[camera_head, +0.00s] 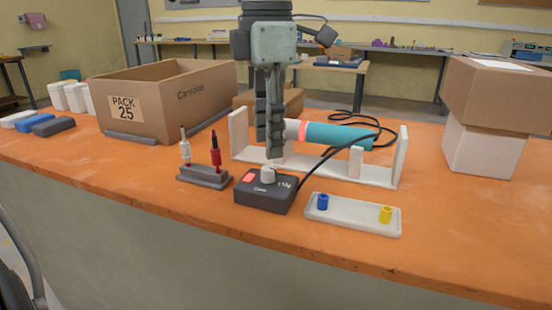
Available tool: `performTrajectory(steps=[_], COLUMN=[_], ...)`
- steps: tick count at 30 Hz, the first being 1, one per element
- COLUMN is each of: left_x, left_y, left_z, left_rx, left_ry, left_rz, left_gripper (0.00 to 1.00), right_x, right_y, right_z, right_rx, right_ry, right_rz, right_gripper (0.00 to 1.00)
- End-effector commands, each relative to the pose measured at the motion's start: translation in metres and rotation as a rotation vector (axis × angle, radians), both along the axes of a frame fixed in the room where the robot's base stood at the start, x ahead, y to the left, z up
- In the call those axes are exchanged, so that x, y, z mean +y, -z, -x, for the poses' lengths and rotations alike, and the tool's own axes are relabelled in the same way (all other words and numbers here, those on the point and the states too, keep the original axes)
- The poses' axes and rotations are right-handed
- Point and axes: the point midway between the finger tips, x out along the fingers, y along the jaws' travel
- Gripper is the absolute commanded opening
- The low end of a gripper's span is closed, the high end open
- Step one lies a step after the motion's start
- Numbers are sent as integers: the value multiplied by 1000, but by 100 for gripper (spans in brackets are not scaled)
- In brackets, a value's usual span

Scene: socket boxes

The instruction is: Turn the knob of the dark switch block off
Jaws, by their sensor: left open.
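The dark switch block (264,199) sits on the orange table near its front edge, in the middle of the view. A pale knob (267,174) stands on its top, with a red patch to the left of the knob and white markings. A dark cable runs from the block toward the back right. My left gripper (274,150) points straight down just above and behind the knob. Its fingers appear one behind the other from this side, with nothing visible between them. The fingertips look close to the knob; I cannot tell whether they touch it. My right gripper is not in view.
A teal cylindrical tool (338,136) rests on a white stand (318,174) behind the block. A grey holder (204,179) with two screwdriver-like tools is left. A white tray (352,220) with blue and yellow pegs is right. Cardboard boxes stand left (167,97) and right (497,95).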

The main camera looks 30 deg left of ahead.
Motion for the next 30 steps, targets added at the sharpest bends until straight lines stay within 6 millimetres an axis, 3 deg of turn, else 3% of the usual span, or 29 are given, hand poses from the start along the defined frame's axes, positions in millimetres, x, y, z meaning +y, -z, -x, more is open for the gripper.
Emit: performTrajectory(steps=[3,9,20,30], left_x=[0,0,0,0], left_y=[22,45,50,50], left_z=[1,0,0,0], left_rx=[4,2,-2,-1], left_ry=[0,0,-2,-2], left_rz=[2,2,3,2], left_gripper=[43,43,43,0], right_x=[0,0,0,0], right_y=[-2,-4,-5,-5], right_z=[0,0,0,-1], right_rx=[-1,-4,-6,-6], right_ry=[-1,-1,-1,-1], right_rz=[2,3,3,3], right_gripper=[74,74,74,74])
